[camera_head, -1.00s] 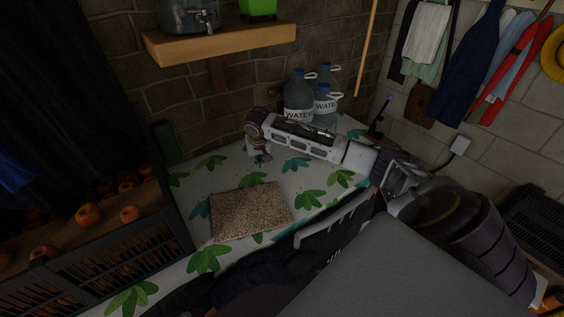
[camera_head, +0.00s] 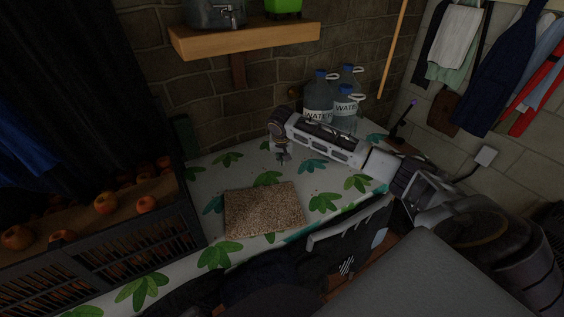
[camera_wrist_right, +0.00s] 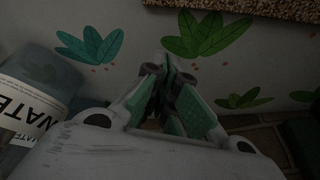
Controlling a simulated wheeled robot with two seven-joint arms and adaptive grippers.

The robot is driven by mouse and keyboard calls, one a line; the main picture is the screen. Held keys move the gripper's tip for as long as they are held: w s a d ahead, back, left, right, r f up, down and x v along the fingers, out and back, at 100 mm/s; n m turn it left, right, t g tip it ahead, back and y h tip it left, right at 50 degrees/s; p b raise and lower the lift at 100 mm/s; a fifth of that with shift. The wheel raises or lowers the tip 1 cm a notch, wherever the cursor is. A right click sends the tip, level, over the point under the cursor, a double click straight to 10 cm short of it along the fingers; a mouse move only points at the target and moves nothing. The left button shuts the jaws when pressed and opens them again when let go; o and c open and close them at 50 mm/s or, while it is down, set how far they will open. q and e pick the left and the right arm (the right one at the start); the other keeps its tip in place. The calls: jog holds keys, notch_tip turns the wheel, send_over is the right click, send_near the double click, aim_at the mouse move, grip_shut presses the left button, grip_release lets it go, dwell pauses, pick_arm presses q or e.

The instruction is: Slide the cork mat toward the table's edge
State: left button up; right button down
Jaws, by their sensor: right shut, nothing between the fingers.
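The cork mat (camera_head: 263,209), a brown speckled rectangle, lies flat on the leaf-patterned table (camera_head: 328,183) near its front edge. My right gripper (camera_head: 284,158) is above the table behind the mat, apart from it, pointing down. In the right wrist view, the right gripper (camera_wrist_right: 168,85) is shut with nothing between its fingers. The mat's edge (camera_wrist_right: 250,8) shows at the top of that view. My left gripper is not in view.
Several water bottles (camera_head: 317,97) stand at the back of the table, behind my right arm; one bottle (camera_wrist_right: 32,100) shows in the right wrist view. A black crate of fruit (camera_head: 150,232) stands at the left. A wooden shelf (camera_head: 245,40) is on the wall above.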

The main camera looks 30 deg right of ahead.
send_over(282, 179)
jog(key=w+d, duration=0.1)
jog(key=w, duration=0.1)
notch_tip(282, 179, down, 6)
jog(key=shift+s+d+r, duration=0.1)
jog(key=shift+b+x, duration=0.35)
jog(key=shift+x, duration=1.2)
jog(key=shift+s+a+r, duration=0.15)
jog(key=shift+s+a, duration=0.25)
jog(key=shift+s, duration=0.15)
jog(key=shift+s+a+p, duration=0.15)
jog(key=shift+s+a, duration=0.2)
jog(key=shift+s, duration=0.2)
jog(key=shift+s+a+p, duration=0.15)
jog(key=shift+s+a, duration=0.2)
jog(key=shift+s, duration=0.15)
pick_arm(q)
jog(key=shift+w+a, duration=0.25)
pick_arm(e)
jog(key=shift+s+a, duration=0.1)
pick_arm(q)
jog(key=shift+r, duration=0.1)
